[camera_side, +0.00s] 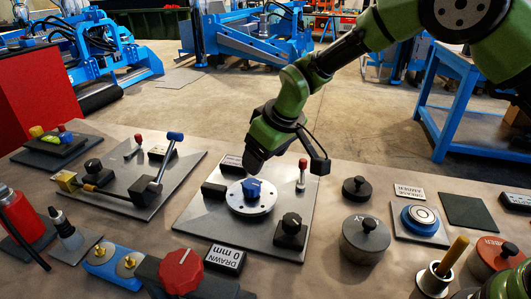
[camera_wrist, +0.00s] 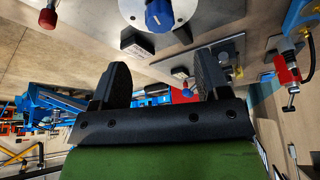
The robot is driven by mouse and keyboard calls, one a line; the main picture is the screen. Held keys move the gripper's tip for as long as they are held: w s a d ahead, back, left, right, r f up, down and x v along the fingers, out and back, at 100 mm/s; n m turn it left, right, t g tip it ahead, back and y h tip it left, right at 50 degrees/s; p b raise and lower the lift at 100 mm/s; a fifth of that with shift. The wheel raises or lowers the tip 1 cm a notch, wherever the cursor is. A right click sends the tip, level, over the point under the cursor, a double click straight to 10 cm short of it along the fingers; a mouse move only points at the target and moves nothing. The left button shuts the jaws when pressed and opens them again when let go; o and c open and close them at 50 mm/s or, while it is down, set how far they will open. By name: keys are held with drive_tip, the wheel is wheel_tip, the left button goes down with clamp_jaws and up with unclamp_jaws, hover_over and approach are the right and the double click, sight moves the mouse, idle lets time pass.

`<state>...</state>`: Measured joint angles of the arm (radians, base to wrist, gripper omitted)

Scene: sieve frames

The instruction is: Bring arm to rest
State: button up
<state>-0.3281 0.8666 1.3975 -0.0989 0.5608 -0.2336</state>
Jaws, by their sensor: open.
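My gripper (camera_side: 258,158) hangs at the end of my green and black arm, just above and behind the blue knob (camera_side: 252,188). The knob sits on a round silver dial on a grey plate (camera_side: 290,241). In the wrist view my gripper (camera_wrist: 160,82) has two dark fingers spread apart with nothing between them. The blue knob (camera_wrist: 159,14) shows beyond the fingers at the top of that view. From these frames I cannot tell whether a finger touches anything.
A red-tipped lever (camera_side: 302,174) and black blocks (camera_side: 291,230) stand on the same plate. A blue-handled lever (camera_side: 170,160) is on the left plate. A lidded grey pot (camera_side: 366,240) stands right, a red knob (camera_side: 181,271) in front.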

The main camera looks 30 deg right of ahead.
drive_tip(key=s+d+r+m, duration=0.1)
drive_tip(key=s+d+r, duration=0.2)
drive_tip(key=r, duration=0.2)
drive_tip(key=s+d+r+m+t, duration=0.1)
drive_tip(key=s+d+r+m, duration=0.1)
drive_tip(key=s+r, duration=0.25)
drive_tip(key=s+d+r+m, duration=0.1)
drive_tip(key=s+d+r, duration=0.15)
drive_tip(key=r, duration=0.35)
drive_tip(key=s+d+r+m+t, duration=0.1)
drive_tip(key=s+d+m, duration=0.1)
drive_tip(key=s, duration=0.7)
drive_tip(key=s+d+r+m+t, duration=0.1)
drive_tip(key=s+d+m, duration=0.1)
drive_tip(key=s, duration=0.7)
drive_tip(key=shift+d, duration=0.25)
drive_tip(key=shift+r, duration=0.1)
